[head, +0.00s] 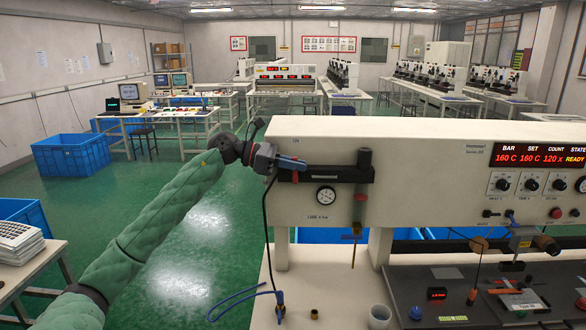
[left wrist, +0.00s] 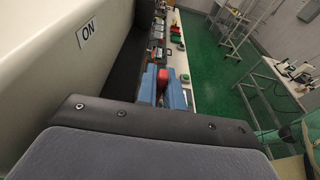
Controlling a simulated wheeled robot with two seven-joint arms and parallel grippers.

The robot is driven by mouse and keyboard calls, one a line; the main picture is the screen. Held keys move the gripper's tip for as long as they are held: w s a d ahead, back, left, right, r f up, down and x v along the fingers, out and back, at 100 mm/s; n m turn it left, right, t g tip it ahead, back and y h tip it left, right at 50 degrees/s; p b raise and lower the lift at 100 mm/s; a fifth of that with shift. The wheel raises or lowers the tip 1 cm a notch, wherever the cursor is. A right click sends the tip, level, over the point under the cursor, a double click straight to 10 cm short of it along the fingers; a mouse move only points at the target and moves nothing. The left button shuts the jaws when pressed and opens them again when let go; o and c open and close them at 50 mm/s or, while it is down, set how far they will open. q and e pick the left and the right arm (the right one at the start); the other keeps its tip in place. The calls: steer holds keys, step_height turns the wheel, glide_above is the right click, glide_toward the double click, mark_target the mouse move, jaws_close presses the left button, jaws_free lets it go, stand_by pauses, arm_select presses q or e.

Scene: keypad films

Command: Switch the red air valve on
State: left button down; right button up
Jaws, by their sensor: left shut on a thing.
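My left gripper (head: 291,163) is at the left end of a black valve block (head: 330,175) on the front of the cream machine. Its blue fingers point right along the block. In the left wrist view, the blue fingers (left wrist: 163,92) are shut on the red valve handle (left wrist: 162,77), which shows between them. An ON label (left wrist: 88,33) is on the machine face beside the gripper. My right gripper is not in view.
A round gauge (head: 326,196) sits below the valve block. The machine's display panel (head: 538,156) is at the right. Below are a cream bench, a white cup (head: 380,316), a small brass fitting (head: 314,314) and blue tubing (head: 240,298). A blue crate (head: 72,154) stands on the green floor.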

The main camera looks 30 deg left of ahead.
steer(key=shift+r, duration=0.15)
